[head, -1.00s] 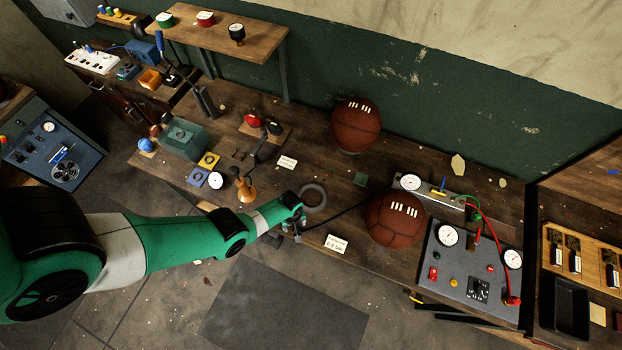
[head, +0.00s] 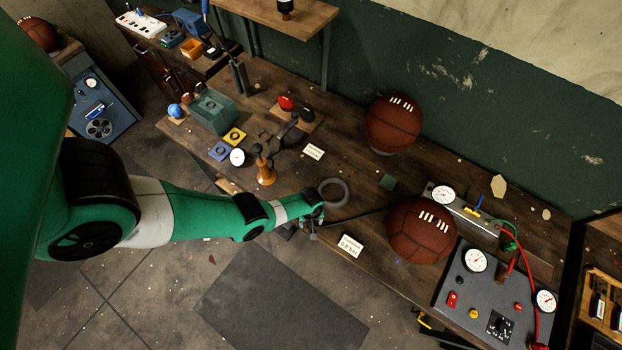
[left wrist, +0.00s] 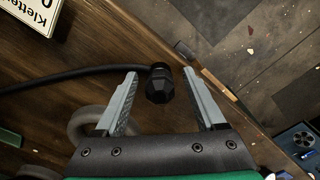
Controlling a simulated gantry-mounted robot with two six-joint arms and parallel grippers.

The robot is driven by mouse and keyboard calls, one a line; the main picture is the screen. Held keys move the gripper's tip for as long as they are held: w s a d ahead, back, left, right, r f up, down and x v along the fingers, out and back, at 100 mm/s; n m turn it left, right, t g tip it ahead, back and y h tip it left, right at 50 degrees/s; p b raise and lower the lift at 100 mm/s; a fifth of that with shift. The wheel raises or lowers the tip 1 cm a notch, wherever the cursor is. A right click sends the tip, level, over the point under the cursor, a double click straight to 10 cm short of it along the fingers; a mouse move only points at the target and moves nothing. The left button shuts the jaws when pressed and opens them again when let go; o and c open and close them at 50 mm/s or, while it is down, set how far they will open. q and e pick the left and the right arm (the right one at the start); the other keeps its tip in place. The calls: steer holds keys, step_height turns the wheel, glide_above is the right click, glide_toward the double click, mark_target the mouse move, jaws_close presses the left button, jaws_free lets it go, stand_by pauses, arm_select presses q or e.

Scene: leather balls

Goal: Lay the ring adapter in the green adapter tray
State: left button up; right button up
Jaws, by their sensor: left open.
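A thick grey ring (head: 333,193) lies flat on the bench; I cannot tell whether it is the ring adapter. Smaller rings appear to lie on a yellow square (head: 234,137) and a blue square (head: 219,151). A small flat green square (head: 388,182) lies right of the grey ring and may be the green tray; a green box (head: 212,110) stands farther back. My left gripper (head: 313,218) is at the bench's front edge beside the ring. In the left wrist view its fingers (left wrist: 160,73) are open, with a black hose fitting (left wrist: 160,84) between them. The ring is partly behind one finger.
A black hose (head: 372,211) runs right from the gripper. A white label card (head: 350,245) stands close by. Two brown leather balls (head: 422,231) (head: 393,123), a gauge panel (head: 487,290) and a wooden-handled tool (head: 265,168) stand around. Floor is open in front.

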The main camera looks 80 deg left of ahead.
arm_select(q)
jaws_close()
steer(key=shift+r, duration=0.15)
